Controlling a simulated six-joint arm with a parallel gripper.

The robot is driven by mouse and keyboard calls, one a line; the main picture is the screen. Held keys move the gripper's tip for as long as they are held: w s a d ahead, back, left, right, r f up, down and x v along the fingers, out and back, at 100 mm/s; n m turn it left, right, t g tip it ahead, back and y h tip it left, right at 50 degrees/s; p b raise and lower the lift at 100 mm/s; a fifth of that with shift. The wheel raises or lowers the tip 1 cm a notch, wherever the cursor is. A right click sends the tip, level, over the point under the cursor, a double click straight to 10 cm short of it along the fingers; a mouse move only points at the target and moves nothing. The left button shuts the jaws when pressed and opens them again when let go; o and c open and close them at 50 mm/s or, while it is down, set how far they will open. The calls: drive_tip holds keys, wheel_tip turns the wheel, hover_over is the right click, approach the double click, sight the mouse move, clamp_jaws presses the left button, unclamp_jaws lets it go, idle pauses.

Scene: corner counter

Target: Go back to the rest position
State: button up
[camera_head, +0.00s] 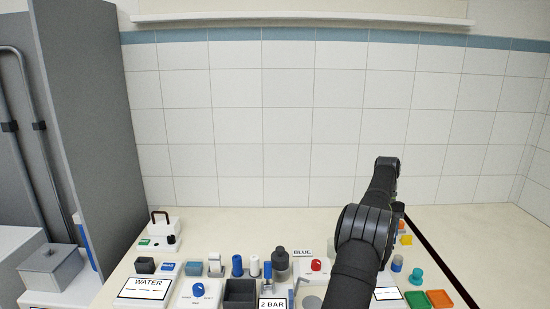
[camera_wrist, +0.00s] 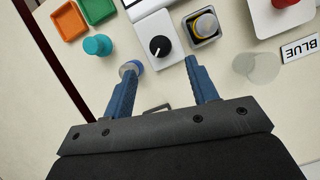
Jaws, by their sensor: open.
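My gripper (camera_wrist: 158,92) shows in the wrist view with its two blue fingers apart and nothing between their tips. The left finger overlaps a small grey and blue cylinder (camera_wrist: 131,68); I cannot tell whether they touch. A white box with a black knob (camera_wrist: 159,46) lies beyond the fingertips. In the head view my dark arm reaches over the right part of the counter (camera_head: 460,225), and the gripper itself is hidden behind it.
The counter's front holds several small items, including a WATER sign (camera_head: 147,288), a dark grey bin (camera_head: 240,292), and green (camera_head: 417,299) and orange (camera_head: 439,298) trays. A grey partition (camera_head: 85,120) stands at left. A tiled wall (camera_head: 260,120) closes the back; the rear counter strip is mostly clear.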

drive_tip(key=x, duration=0.7)
drive_tip(key=shift+s+f, duration=0.1)
drive_tip(key=shift+a+f+n, duration=0.1)
drive_tip(key=shift+f+n, duration=0.1)
drive_tip(key=shift+n, duration=0.1)
drive_tip(key=n+h, duration=0.2)
drive_tip(key=n, duration=0.2)
drive_tip(key=shift+a+n, duration=0.1)
drive_tip(key=shift+n, duration=0.2)
drive_tip(key=n, duration=0.2)
drive_tip(key=n+h, duration=0.1)
drive_tip(key=n, duration=0.1)
drive_tip(key=shift+s+a+r+n+t+h, duration=0.1)
drive_tip(key=shift+n+t+h, duration=0.2)
drive_tip(key=shift+t, duration=0.1)
drive_tip(key=n+t+h, duration=0.1)
drive_tip(key=n, duration=0.3)
drive_tip(key=shift+s+a+n, duration=0.1)
drive_tip(key=shift+s+n, duration=0.05)
drive_tip(key=shift+n, duration=0.25)
drive_tip(key=n+t, duration=0.1)
drive_tip(key=n, duration=0.1)
drive_tip(key=n+t, duration=0.1)
drive_tip(key=n, duration=0.2)
drive_tip(key=shift+s+t+h, duration=0.15)
drive_tip(key=shift+t+h, duration=0.15)
drive_tip(key=shift+a+r+n, duration=0.25)
drive_tip(key=shift+r+n, duration=0.05)
drive_tip(key=shift+r, duration=0.2)
drive_tip(key=shift+o, duration=0.2)
